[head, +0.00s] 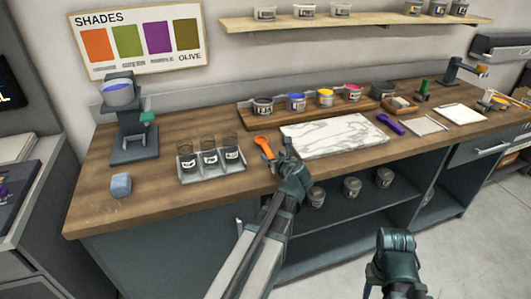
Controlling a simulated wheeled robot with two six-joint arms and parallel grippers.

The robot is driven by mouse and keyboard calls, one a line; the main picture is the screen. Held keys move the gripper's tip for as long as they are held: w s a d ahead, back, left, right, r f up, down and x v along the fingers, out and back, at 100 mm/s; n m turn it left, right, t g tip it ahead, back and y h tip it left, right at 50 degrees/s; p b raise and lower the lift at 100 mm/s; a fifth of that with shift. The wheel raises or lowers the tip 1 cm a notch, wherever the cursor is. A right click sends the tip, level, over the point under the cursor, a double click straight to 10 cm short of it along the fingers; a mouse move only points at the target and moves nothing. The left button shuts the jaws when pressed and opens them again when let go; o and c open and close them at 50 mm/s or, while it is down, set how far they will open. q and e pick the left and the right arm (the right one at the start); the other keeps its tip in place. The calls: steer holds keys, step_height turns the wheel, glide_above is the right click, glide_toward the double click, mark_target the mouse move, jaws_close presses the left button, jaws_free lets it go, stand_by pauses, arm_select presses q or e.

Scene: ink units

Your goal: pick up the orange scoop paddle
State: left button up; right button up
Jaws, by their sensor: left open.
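The orange scoop paddle (263,144) lies on the wooden counter, just left of the white marble slab (335,135). My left gripper (286,154) is open at the slab's front left corner, close to the lower right end of the paddle. The gripper partly covers that end, and I cannot tell whether they touch. My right gripper (397,243) is low in front of the cabinet, away from the counter. Its fingers are not clear to see.
A tray (186,182) with jars stands left of the paddle. A blue-grey block (120,185) and a dark stand (134,146) are further left. A wooden board (245,118) with ink pots is behind the slab. A purple tool (391,124) lies to its right.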

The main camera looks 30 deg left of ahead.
mark_target(268, 151)
arm_select(q)
steer(key=shift+w+a+f, duration=0.2)
steer(key=shift+w+a, duration=0.1)
steer(key=shift+a, duration=0.1)
steer(key=b+x, duration=0.2)
steer(key=x, duration=0.3)
steer(key=shift+w+a, duration=0.1)
steer(key=shift+w, duration=0.1)
steer(key=shift+s+r, duration=0.1)
jaws_close()
